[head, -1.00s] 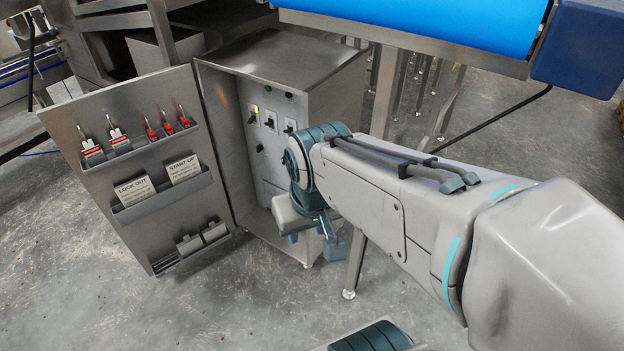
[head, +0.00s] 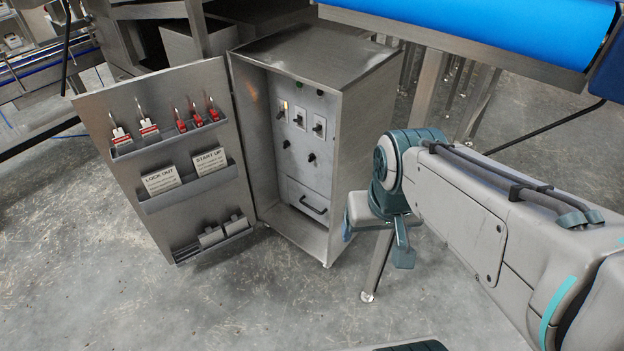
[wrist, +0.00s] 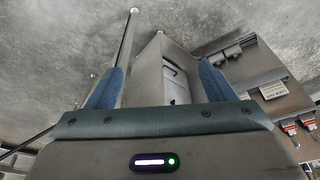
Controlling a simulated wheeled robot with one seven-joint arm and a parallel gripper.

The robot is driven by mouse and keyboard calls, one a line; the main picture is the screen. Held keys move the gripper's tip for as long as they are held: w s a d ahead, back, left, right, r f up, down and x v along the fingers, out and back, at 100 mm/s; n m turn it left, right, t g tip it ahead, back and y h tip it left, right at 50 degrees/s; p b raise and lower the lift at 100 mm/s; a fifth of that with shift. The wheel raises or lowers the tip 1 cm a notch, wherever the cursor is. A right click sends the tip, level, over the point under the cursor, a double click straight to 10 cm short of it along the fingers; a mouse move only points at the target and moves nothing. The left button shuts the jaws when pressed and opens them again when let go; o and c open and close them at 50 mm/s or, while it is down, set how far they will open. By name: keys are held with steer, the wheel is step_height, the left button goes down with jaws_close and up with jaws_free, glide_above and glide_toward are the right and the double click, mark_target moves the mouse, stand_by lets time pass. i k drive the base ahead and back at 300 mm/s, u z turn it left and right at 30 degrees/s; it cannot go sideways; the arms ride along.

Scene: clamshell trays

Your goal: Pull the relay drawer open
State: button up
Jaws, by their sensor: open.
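The relay drawer (head: 306,197) is a grey panel with a dark bar handle (head: 312,206), low inside the open steel cabinet (head: 339,115). It looks closed, its front about flush with the panel above. My gripper (head: 348,228) is to the right of the cabinet's front opening, apart from the handle, its fingers partly hidden by its own body. In the wrist view my gripper (wrist: 160,68) shows two blue fingers spread wide with nothing between them touching. The cabinet and handle (wrist: 169,70) appear beyond, between the fingers, seen upside down.
The cabinet door (head: 190,160) stands open on the left, with racks of red-and-white tags, two cards (head: 161,181) and small boxes. Switches (head: 299,118) sit above the drawer. A blue conveyor (head: 490,25) and its steel leg (head: 378,265) are at right. The floor in front is clear.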

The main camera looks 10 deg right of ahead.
mark_target(317, 205)
steer(key=u, duration=0.35)
steer(key=k, duration=0.5)
steer(key=u, duration=0.55)
steer(key=i, duration=1.4)
steer(key=z, duration=0.65)
